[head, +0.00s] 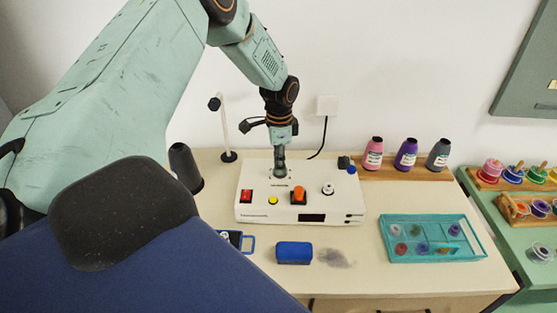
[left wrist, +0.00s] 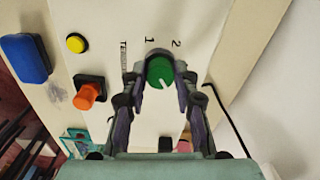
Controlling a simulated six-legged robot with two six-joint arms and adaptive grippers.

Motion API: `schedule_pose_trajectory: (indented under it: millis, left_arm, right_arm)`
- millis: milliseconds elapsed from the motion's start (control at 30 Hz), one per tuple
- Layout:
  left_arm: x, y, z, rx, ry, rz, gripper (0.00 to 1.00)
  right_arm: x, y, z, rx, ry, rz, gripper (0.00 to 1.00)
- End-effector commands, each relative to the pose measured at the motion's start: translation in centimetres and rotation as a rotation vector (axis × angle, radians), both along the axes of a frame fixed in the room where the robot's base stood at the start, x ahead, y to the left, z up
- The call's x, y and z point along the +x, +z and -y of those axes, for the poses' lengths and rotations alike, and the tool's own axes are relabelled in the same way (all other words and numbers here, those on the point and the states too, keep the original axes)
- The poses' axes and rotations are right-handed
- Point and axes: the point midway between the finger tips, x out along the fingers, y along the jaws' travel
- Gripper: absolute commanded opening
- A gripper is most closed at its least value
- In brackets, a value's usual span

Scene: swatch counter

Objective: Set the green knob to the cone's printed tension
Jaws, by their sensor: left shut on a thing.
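The green knob (left wrist: 158,68) is on the white machine's top face, with "1", "2" and "TENSION" printed beside it. Its white pointer line is partly visible. My left gripper (left wrist: 161,77) has its fingers on either side of the knob, shut on it. In the head view my left gripper (head: 279,171) points down onto the back of the white machine (head: 260,213) and hides the knob. Pink (head: 373,154), purple (head: 406,155) and dark grey (head: 438,155) labelled cones stand on a wooden rack. Another dark cone (head: 184,166) stands left. The label print is too small to read.
The machine carries a red switch (head: 246,196), yellow button (head: 272,200), orange knob (head: 298,193) and small white dial (head: 327,189). A blue block (head: 294,253) and teal tray (head: 388,252) are in front. A thin stand (head: 224,132) rises behind left.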

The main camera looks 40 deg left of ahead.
Motion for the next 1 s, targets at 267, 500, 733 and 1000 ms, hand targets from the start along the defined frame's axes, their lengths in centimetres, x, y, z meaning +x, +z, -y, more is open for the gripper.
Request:
schedule_pose_trajectory:
  millis: [267, 500, 733, 1000]
  left_arm:
    - [0.24, 0.11, 0.07, 0.0, -0.084, 0.008, 0.0]
    - [0.22, 0.11, 0.09, -0.001, -0.103, 0.007, 0.0]
    - [0.2, 0.1, 0.1, -0.001, -0.103, 0.007, 0.0]
    - [0.12, 0.06, 0.07, 0.0, -0.103, 0.004, 0.47]
  right_arm:
    - [0.0, -0.02, 0.0, 0.0, 0.0, 0.0, 0.4]
    - [0.0, -0.03, 0.0, 0.0, 0.0, 0.0, 0.4]
    - [0.0, -0.03, 0.0, 0.0, 0.0, 0.0, 0.4]
    - [0.0, -0.02, 0.0, 0.0, 0.0, 0.0, 0.4]
